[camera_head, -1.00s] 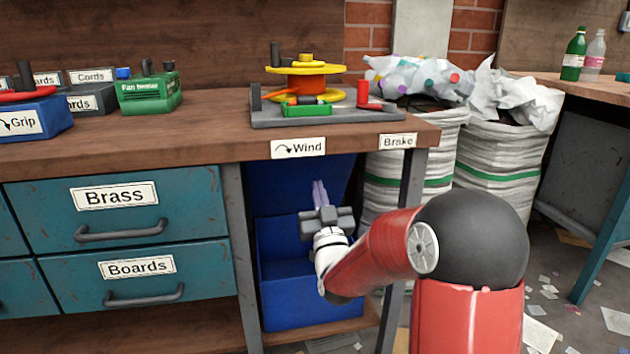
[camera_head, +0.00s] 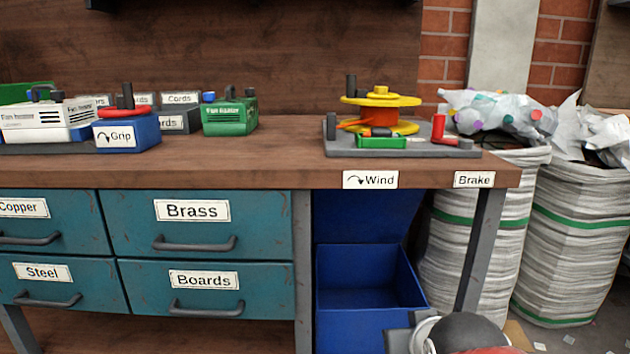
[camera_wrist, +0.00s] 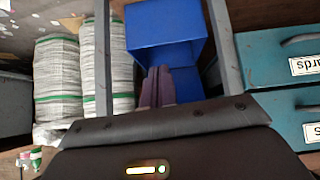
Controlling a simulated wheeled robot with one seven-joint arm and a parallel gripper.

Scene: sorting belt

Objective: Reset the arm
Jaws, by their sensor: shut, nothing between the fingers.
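My gripper (camera_wrist: 158,88) shows in the wrist view as two purple fingers held together, with nothing between them. It points toward the blue bin (camera_wrist: 165,40) under the bench. In the head view my folded arm shows only at the bottom edge, below and right of the blue bin (camera_head: 365,283); the fingers are not visible there. The wrist view is turned upside down, with the drawers (camera_wrist: 285,60) at its right.
The wooden bench (camera_head: 260,172) carries a winding device with a yellow spool (camera_head: 381,98), a green fan heater (camera_head: 230,116) and a blue Grip block (camera_head: 127,134). Labelled teal drawers (camera_head: 200,240) sit below. White sacks (camera_head: 575,240) stand at the right.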

